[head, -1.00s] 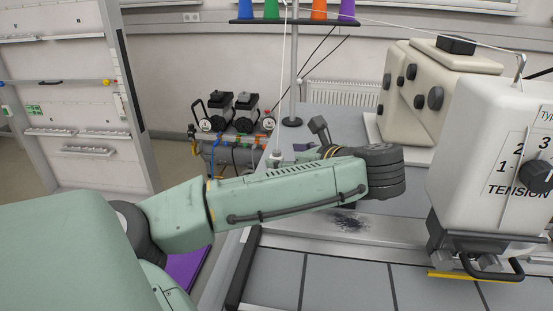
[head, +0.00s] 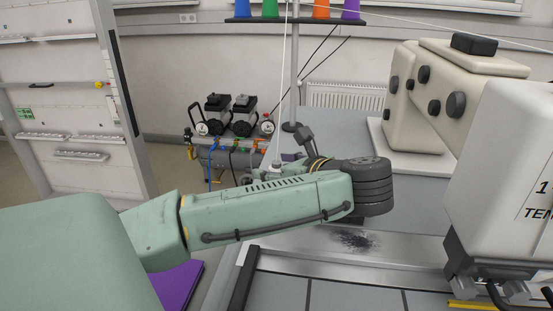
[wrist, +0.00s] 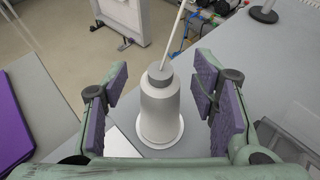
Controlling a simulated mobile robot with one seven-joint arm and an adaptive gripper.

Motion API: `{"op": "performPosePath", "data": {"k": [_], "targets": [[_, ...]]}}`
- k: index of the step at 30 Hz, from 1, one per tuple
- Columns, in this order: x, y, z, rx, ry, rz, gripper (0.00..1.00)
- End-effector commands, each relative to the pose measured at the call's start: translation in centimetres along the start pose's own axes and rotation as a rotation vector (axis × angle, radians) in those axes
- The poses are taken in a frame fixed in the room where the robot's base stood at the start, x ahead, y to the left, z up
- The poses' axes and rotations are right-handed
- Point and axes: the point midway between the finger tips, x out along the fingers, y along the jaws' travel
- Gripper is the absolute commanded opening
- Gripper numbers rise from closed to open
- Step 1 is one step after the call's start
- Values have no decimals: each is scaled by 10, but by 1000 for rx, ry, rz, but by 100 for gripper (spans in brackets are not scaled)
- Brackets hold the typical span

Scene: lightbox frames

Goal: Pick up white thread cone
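The white thread cone (wrist: 160,108) stands upright on the grey table in the wrist view, with a grey top and a wider white base. A thread or thin rod rises from its top. The fingers are mostly hidden there too.
A beige machine (head: 430,95) and a white tension unit (head: 510,170) stand to the right on the table (head: 370,125). Colored cones (head: 320,9) sit on a rack behind. A purple flat object (wrist: 12,120) lies at the left of the wrist view.

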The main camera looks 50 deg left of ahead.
Motion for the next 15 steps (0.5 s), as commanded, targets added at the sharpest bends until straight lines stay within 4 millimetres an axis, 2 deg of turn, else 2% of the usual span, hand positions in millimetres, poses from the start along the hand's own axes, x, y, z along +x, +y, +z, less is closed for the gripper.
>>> {"op": "performPosePath", "data": {"k": [2,15], "targets": [[0,0,0,0,0,0,45],[0,0,0,0,0,0,16]]}}
